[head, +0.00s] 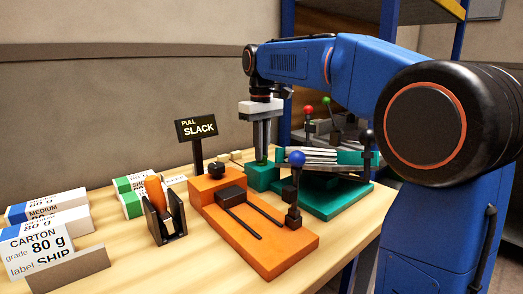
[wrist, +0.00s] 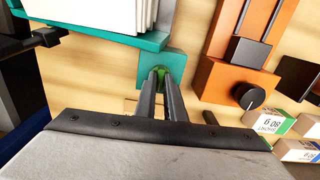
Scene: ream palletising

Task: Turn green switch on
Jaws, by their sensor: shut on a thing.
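A teal block (head: 262,178) stands on the wooden table beside the orange fixture; it also shows in the wrist view (wrist: 178,62). A small bright green part, seemingly the green switch (wrist: 161,71), shows on this block between my fingertips. My gripper (head: 261,158) points down from above, its fingertips at the top of the block. In the wrist view my gripper (wrist: 163,73) is shut on the green part. The fingers hide most of the switch, so I cannot tell which way it is set.
An orange fixture (head: 278,260) with a dark knob, slot and blue-ball lever (head: 296,160) stands close in front. A teal fixture (head: 340,202) holding a paper stack (head: 325,158) is at right. A "PULL SLACK" sign (head: 197,128) and several labelled reams (head: 45,243) stand left.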

